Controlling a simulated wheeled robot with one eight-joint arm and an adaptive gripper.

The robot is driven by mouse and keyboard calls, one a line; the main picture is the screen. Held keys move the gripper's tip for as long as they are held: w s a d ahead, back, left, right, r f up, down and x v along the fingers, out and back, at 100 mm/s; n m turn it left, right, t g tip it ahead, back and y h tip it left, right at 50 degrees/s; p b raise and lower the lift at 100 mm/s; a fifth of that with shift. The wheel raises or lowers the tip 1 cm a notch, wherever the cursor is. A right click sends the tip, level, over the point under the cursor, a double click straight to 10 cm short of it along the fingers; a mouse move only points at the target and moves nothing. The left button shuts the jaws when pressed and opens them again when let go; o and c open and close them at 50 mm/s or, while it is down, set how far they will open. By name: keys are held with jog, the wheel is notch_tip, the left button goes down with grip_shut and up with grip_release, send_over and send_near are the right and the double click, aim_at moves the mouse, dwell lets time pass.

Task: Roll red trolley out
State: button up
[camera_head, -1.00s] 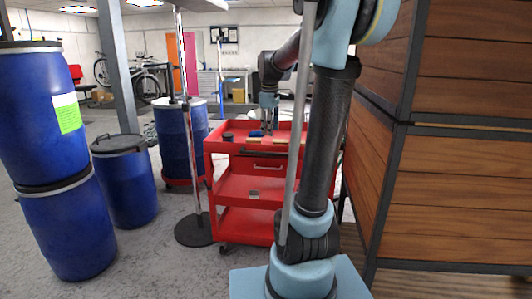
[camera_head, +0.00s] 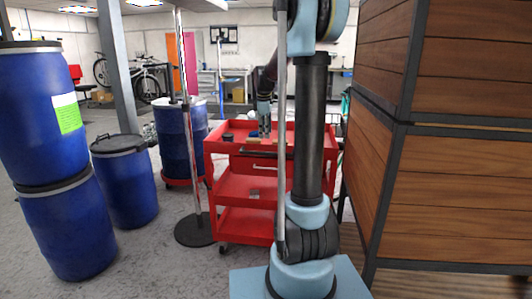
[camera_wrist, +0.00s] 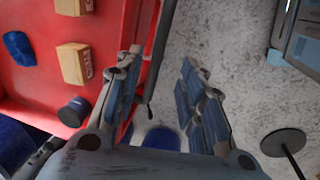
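The red trolley (camera_head: 232,187) stands on the floor ahead, partly hidden behind my arm. It has a top tray, a drawer and lower shelves, and a dark bar (camera_head: 258,153) runs along its near upper side. My gripper (camera_wrist: 160,62) is open and empty, pointing down at the trolley's top. In the wrist view the bar (camera_wrist: 163,40) passes between the fingers' tips or just beyond them; I cannot tell whether they touch it. The top tray (camera_wrist: 40,107) fills the left of that view.
Small cardboard boxes (camera_wrist: 73,64), a blue item (camera_wrist: 19,48) and a dark cylinder (camera_wrist: 74,111) lie in the tray. Blue barrels (camera_head: 65,225) and a pole on a round base (camera_head: 195,229) stand left. A wooden crate stack (camera_head: 445,200) stands close right.

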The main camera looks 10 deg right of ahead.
aim_at(266, 150)
jog(key=f, duration=0.3)
jog(key=w+f, duration=0.1)
jog(key=f, duration=0.3)
jog(key=w+f, duration=0.1)
jog(key=f, duration=0.2)
jog(key=shift+d+f, duration=0.35)
grip_shut()
